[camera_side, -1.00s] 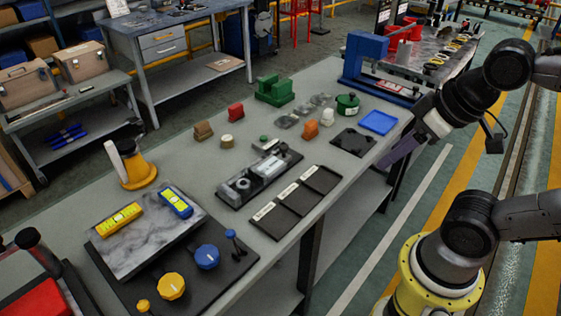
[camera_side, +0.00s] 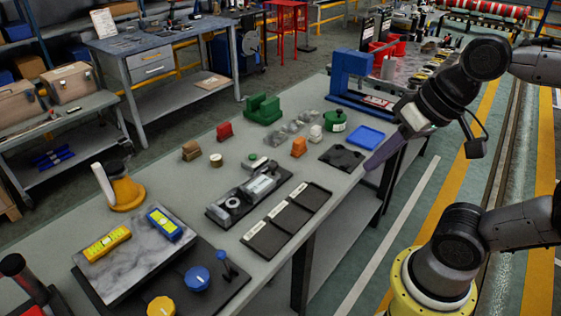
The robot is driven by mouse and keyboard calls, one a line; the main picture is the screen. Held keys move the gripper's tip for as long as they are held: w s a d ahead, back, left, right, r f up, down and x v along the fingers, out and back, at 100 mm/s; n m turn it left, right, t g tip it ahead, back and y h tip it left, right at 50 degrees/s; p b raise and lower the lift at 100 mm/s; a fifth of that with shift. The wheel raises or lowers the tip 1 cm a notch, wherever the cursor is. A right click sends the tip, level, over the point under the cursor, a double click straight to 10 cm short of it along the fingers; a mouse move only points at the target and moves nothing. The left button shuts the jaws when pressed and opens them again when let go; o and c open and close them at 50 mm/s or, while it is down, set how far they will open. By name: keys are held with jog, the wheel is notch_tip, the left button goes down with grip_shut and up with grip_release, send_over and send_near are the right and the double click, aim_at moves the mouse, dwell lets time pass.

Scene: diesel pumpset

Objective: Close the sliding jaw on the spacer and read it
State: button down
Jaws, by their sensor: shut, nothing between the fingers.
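The measuring fixture (camera_side: 248,195) is a grey metal block on a dark base plate, in the middle of the bench. It has a pale display-like top, and a ring-shaped metal part (camera_side: 232,203) sits at its left end. I cannot tell whether that ring is the spacer, nor how wide the sliding jaw's gap is. My gripper (camera_side: 372,163) is at the bench's right edge, pointing down and left. Its purple-grey fingers look shut and empty, apart from the fixture and beside the dark mat (camera_side: 342,157).
A dark three-pocket tray (camera_side: 287,221) lies in front of the fixture. A blue tray (camera_side: 366,136), a green round part (camera_side: 335,121) and an orange block (camera_side: 299,147) stand behind. A marble plate with levels and a blue knob (camera_side: 196,279) are at the left front.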

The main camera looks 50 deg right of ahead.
jog(key=w+d+r+m+g+y, duration=0.1)
jog(key=w+d+m+y, duration=0.15)
jog(key=w+m, duration=0.55)
jog(key=w+d+r+m+g+y, duration=0.1)
jog(key=w+d+m+y, duration=0.3)
jog(key=w, duration=0.8)
jog(key=w+d+f+m, duration=0.3)
jog(key=d+f+m, duration=0.1)
jog(key=d+f, duration=0.4)
jog(key=w+d+f+m, duration=0.2)
jog(key=d+f+m, duration=0.2)
jog(key=d+f, duration=0.4)
jog(key=x, duration=0.9)
jog(key=shift+w+a, duration=0.1)
jog(key=shift+w, duration=0.2)
jog(key=shift+w+a+f, duration=0.2)
jog(key=shift+w+a, duration=0.05)
jog(key=shift+a, duration=0.25)
jog(key=shift+w+a+f, duration=0.15)
jog(key=shift+w+a, duration=0.15)
jog(key=shift+a, duration=0.25)
jog(key=shift+w+a+f, duration=0.1)
jog(key=shift+w+a, duration=0.3)
jog(key=shift+a, duration=0.35)
